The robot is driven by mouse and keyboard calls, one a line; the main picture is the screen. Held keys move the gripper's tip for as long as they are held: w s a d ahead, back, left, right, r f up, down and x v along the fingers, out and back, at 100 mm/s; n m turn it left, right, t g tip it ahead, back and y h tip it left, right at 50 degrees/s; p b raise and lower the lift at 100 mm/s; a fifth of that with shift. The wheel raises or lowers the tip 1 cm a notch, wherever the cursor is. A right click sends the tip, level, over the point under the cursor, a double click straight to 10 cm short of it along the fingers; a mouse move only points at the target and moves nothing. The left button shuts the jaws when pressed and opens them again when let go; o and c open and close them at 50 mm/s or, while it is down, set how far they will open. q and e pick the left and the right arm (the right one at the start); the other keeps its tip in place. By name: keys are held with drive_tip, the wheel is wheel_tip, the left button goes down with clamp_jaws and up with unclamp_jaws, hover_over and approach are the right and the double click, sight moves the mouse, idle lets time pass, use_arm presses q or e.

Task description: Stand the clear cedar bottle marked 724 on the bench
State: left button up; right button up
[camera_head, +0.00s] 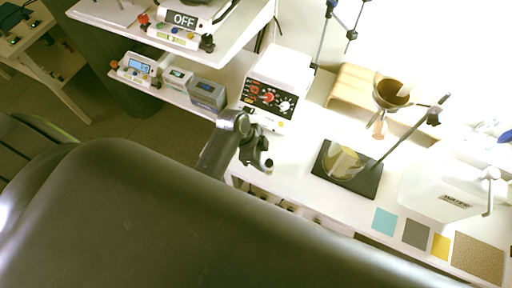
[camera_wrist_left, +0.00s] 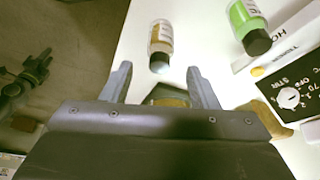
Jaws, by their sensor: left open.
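My left gripper (camera_head: 262,160) is over the front edge of the white bench (camera_head: 308,150), just in front of a white box with knobs. In the left wrist view the fingers of my left gripper (camera_wrist_left: 158,74) are apart, with nothing held between their tips. A clear bottle with amber contents and a dark cap (camera_wrist_left: 161,38) is on the white surface just beyond the fingertips, cap towards me. Its marking is too small to read, and I cannot tell if it stands or lies. A green bottle with a black cap (camera_wrist_left: 248,22) is to its right. My right gripper is not in view.
The knobbed white box (camera_head: 280,75) stands behind the gripper. A dark stand base with a glass vessel (camera_head: 343,163) and a funnel (camera_head: 392,93) are further right. A shelf with small devices (camera_head: 180,85) is at left. Coloured squares (camera_head: 415,233) lie near the front edge.

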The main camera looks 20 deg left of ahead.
use_arm(q)
drive_tip(key=shift+v, duration=2.6)
drive_tip(key=s+a+r+n+t+y, duration=0.1)
drive_tip(key=s+a+r+n+y, duration=0.15)
drive_tip(key=s+a+n, duration=0.5)
drive_tip(key=s+a+r+n+t+y, duration=0.15)
drive_tip(key=s+a+n+y, duration=0.25)
drive_tip(key=s+a+n, duration=0.4)
wheel_tip(320, 180, down, 27)
drive_tip(key=s+g+b, duration=0.1)
drive_tip(key=g+b, duration=0.1)
drive_tip(key=b, duration=0.1)
drive_tip(key=s+f+h+b, duration=0.1)
drive_tip(key=s+f+b, duration=0.1)
drive_tip(key=s+f, duration=1.3)
wheel_tip(320, 180, down, 2)
drive_tip(key=shift+d+f+g+b, duration=0.2)
drive_tip(key=shift+d+g+b, duration=0.15)
drive_tip(key=shift+d, duration=0.1)
drive_tip(key=shift+m, duration=0.25)
